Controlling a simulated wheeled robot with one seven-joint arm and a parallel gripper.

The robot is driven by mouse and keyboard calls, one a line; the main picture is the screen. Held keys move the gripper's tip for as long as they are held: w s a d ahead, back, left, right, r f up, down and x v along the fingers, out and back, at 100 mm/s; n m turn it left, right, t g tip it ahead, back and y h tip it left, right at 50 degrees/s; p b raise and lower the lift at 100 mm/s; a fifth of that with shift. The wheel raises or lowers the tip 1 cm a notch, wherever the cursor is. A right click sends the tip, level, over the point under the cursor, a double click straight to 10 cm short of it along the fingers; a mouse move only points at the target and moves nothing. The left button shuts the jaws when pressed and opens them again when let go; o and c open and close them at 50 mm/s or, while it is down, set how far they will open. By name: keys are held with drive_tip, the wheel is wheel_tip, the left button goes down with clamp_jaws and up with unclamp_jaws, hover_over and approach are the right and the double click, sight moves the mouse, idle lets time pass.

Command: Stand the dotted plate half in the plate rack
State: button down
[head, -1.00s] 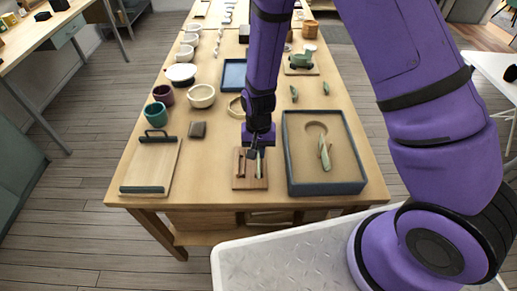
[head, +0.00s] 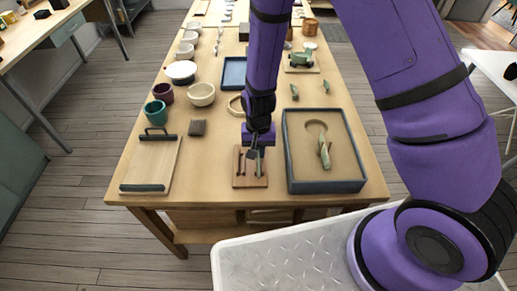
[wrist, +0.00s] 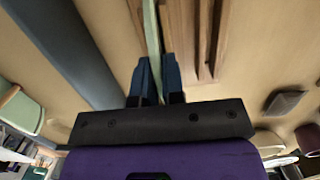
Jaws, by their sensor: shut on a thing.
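My gripper (head: 254,153) is over the wooden plate rack (head: 239,181) near the front edge of the table. Its fingers (wrist: 158,77) are shut on a thin pale green piece (wrist: 152,30), seen edge-on, which I take to be the dotted plate half; no dots show. In the head view the green piece (head: 259,165) stands upright at the right side of the rack, in line with a slot. The rack's slotted wood (wrist: 186,25) also shows in the wrist view beside the piece. I cannot tell how deep the piece sits.
A dark-rimmed sand tray (head: 289,170) with a green piece (head: 325,153) stands close right of the rack. A wooden board (head: 152,165) with dark green bars lies left. Bare table lies left of the rack.

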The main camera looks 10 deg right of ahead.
drive_tip(key=shift+f, duration=0.55)
idle(0.9)
drive_tip(key=c, duration=0.7)
unclamp_jaws()
drive_tip(key=shift+o, duration=0.2)
drive_tip(key=shift+r, duration=0.1)
drive_tip(key=shift+r, duration=2.95)
